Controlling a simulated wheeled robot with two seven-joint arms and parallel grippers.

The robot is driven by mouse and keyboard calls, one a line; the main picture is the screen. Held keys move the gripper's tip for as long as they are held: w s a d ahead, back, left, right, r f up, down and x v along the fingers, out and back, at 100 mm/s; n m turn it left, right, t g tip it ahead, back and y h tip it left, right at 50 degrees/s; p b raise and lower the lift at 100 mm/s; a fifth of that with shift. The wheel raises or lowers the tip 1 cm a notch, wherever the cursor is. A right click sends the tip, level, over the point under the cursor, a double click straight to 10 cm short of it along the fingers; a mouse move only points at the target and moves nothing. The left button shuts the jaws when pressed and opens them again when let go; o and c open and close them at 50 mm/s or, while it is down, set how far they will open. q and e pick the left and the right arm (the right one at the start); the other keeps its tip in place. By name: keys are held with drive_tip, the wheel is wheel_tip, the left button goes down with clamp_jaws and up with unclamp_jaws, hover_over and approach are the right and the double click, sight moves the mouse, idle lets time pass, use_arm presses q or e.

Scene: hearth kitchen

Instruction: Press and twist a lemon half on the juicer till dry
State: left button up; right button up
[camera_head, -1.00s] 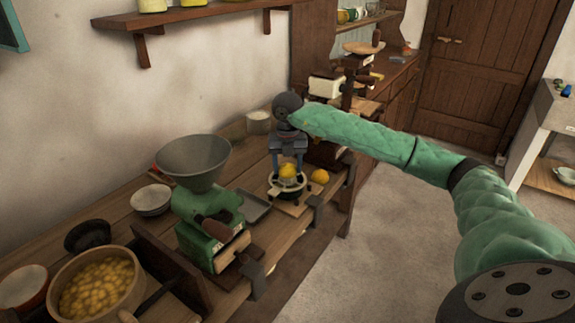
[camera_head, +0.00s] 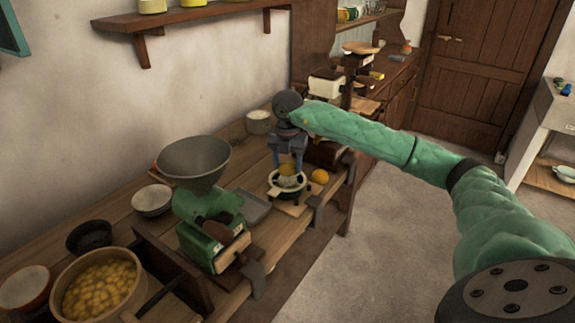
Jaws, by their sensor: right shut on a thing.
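A yellow lemon half (camera_head: 287,170) sits over the middle of the juicer (camera_head: 274,188), a round pale-rimmed dish with a dark inside on a wooden board. My right gripper (camera_head: 287,167) points down from above and is shut on the lemon half, a finger at each side of it. Whether the lemon's cut face touches the juicer's cone is hidden. My left gripper is not in view.
A green mill with a grey funnel (camera_head: 193,160) stands left of the juicer, with a grey tray (camera_head: 253,207) between them. A wooden bowl of yellow chunks (camera_head: 62,290) is at front left. A white bowl (camera_head: 152,200) and a pale pot (camera_head: 260,121) stand near the wall.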

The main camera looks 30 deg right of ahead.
sight(288, 161)
drive_tip(key=shift+r+p, duration=1.3)
drive_tip(key=shift+r, duration=1.85)
drive_tip(key=shift+f, duration=0.1)
